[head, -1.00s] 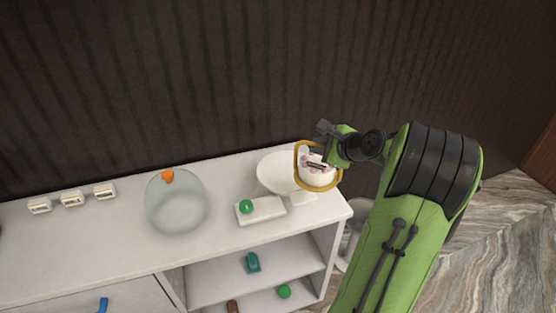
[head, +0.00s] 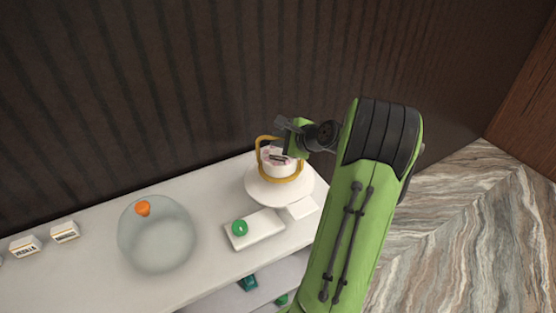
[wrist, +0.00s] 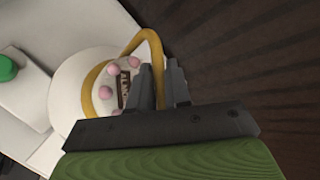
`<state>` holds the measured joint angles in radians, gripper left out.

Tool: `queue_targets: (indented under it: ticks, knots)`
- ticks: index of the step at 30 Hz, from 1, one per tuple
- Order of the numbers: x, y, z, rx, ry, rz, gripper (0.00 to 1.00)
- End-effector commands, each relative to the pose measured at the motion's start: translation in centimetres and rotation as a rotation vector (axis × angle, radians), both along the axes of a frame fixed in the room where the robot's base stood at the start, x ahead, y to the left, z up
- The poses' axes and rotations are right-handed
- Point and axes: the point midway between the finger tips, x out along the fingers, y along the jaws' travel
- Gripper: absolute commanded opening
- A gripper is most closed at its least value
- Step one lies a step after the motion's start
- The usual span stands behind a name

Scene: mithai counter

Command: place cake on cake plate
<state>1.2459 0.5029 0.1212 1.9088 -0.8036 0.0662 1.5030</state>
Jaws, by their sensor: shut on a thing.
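The cake (head: 277,165) is white and round, with pink balls on top and a dark label; a golden loop handle surrounds it. It also shows in the wrist view (wrist: 112,92). My gripper (head: 288,148) is shut on the golden handle, and its fingers show in the wrist view (wrist: 165,85). The white round cake plate (head: 279,192) is directly beneath the cake in the head view, and its rim shows left of the cake in the wrist view (wrist: 70,75). I cannot tell whether the cake's underside touches the plate.
A white block with a green round object (head: 239,228) stands in front of the plate, with a small white block (head: 302,208) beside it. A large glass bowl (head: 157,245) and an orange item (head: 143,208) are at left. A dark ribbed wall (head: 150,90) stands behind the counter.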

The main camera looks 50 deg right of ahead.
Motion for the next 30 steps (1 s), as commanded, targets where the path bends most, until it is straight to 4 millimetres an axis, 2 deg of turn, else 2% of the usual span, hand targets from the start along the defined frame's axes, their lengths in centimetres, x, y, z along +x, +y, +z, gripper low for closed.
queue_targets:
  ticks: [8,17,18,22,30]
  knots:
    - [0.1,0.0,-4.3,0.0,-0.003,0.0,0.0]
    - [0.1,0.0,-4.5,-0.003,-0.003,0.001,0.0]
    - [0.0,0.0,-4.5,-0.003,-0.002,0.001,0.22]
    - [0.0,0.0,-4.4,-0.002,-0.002,0.001,0.42]
    - [0.0,0.0,-4.3,-0.003,-0.002,0.001,0.43]
